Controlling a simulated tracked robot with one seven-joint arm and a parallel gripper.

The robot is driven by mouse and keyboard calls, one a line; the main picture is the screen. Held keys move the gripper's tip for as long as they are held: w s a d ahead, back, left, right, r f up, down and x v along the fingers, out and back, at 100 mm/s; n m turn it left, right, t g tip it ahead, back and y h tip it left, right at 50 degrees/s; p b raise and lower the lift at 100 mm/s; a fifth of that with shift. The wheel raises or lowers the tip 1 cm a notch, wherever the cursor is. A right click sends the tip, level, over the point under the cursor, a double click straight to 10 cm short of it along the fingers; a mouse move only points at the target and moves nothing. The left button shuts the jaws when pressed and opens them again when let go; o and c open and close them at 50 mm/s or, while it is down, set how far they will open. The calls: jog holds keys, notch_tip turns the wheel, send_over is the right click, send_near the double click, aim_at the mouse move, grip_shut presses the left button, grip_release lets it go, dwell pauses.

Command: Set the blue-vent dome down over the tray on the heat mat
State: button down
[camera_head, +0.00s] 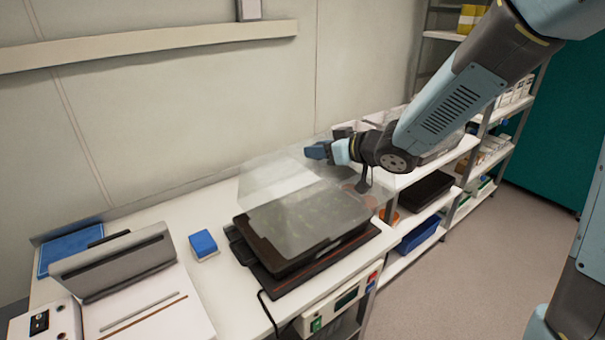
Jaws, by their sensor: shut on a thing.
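The clear dome (275,180) is see-through and hangs from my gripper (328,150), over the dark tray (262,246). A blue piece (317,150), which looks like its vent, shows at my fingertips. My gripper is shut on the dome near its top; the exact contact is partly hidden by my wrist. The tray holds green growth, seen through the clear wall. It rests on the black heat mat (279,291), which shows along the front and left. The dome's near lower edge overlaps the tray in the picture; I cannot tell whether it touches.
A controller box (340,302) sits at the bench's front, with a cable nearby. A small blue block (203,244) and a grey device (115,265) stand left on the white bench. The wall is close behind. Shelves (480,165) with boxes stand to the right.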

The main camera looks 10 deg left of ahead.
jog(key=w+a+f, duration=0.3)
jog(key=a+f, duration=0.1)
jog(key=f, duration=0.5)
jog(key=shift+w+a+f, duration=0.25)
jog(key=shift+w+a, duration=0.05)
jog(key=shift+a, duration=0.05)
jog(key=shift+f, duration=0.2)
jog(key=c, duration=0.8)
grip_release()
jog(key=shift+o, duration=0.2)
jog(key=v, duration=1.2)
jog(key=shift+s+r, duration=0.1)
jog(key=shift+r, duration=0.1)
